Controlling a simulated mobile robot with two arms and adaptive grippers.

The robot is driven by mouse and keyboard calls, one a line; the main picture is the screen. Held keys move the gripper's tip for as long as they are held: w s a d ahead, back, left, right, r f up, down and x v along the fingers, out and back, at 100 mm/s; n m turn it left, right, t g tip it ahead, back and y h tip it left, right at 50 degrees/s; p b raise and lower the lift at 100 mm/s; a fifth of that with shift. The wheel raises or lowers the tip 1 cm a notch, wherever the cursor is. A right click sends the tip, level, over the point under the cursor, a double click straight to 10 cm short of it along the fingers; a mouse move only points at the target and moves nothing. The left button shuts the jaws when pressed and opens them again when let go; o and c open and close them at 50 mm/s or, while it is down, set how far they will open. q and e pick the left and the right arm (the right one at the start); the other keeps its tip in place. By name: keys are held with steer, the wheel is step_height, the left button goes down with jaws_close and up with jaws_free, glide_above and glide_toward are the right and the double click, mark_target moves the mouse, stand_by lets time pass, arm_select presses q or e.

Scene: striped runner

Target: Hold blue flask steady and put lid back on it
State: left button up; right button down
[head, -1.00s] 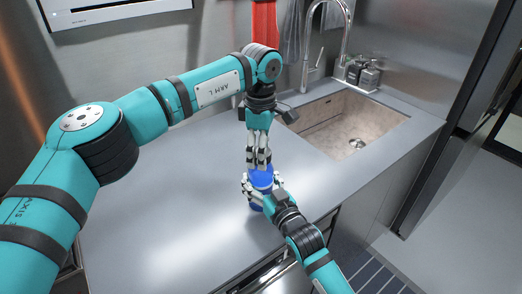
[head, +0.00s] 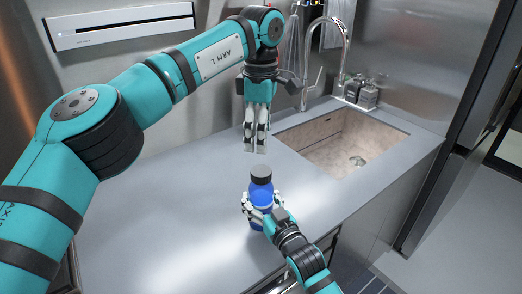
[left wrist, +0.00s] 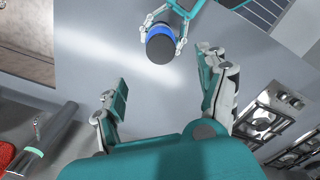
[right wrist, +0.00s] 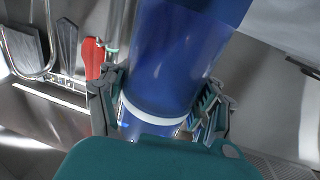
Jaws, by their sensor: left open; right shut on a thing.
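The blue flask (head: 262,193) stands upright on the grey counter, with its dark lid (head: 261,174) seated on top. My right gripper (head: 262,212) is shut around the flask's body from the near side; the right wrist view shows the flask (right wrist: 180,60) between its fingers. My left gripper (head: 256,150) is open and empty above the lid, clear of it. In the left wrist view the lid (left wrist: 160,47) lies beyond the left fingers, with the blue flask (left wrist: 158,27) partly hidden beneath it. Whether the lid is screwed tight cannot be told.
The counter (head: 170,210) is clear to the left of the flask. A sink (head: 340,140) with a tall tap (head: 347,50) and soap dispensers (head: 367,95) lies at the back right. A striped runner (head: 365,283) is on the floor below the counter's front.

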arm_select(q)
steer(key=shift+r, duration=0.7)
arm_select(e)
steer(key=shift+c, duration=0.7)
jaws_free()
steer(key=v, duration=1.2)
steer(key=shift+r, duration=0.1)
